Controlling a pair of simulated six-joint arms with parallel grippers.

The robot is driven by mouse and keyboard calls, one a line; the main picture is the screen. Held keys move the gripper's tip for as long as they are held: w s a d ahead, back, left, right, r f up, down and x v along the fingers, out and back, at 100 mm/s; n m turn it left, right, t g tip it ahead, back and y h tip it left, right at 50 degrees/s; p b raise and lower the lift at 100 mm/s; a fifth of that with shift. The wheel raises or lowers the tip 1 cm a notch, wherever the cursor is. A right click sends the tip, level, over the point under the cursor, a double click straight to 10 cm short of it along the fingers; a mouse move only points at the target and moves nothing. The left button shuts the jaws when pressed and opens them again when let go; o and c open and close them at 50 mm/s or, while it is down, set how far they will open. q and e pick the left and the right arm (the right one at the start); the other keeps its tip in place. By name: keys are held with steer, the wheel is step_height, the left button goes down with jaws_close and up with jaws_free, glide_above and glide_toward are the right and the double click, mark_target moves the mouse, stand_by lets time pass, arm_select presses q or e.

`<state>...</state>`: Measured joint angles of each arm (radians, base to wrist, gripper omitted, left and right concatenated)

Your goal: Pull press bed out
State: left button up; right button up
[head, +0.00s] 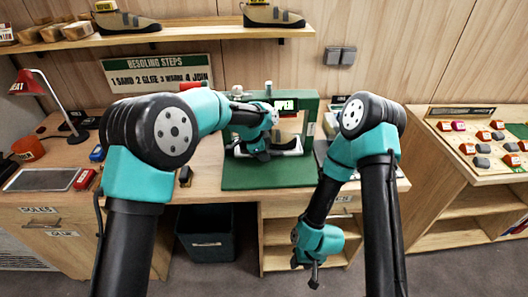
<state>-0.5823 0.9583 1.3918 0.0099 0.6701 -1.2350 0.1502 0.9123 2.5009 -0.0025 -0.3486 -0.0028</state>
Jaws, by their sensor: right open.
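The press (312,105) is a green frame on the bench, with an "OPEN" sign on its upper part. A pale plate (292,150), which looks like the press bed, lies low inside the frame, partly hidden by my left arm. My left gripper (262,154) is at the front of the press, over or against the near side of that plate. Its fingers are dark and small, so I cannot tell whether they touch or grip anything. My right gripper (314,274) hangs open and empty, pointing down in front of the bench, below the top.
A green mat (262,178) lies clear in front of the press. A dark bin (207,245) stands under the bench. A side counter (480,150) holds several climbing holds.

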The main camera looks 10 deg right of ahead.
arm_select(q)
steer(key=shift+c, duration=0.4)
jaws_close()
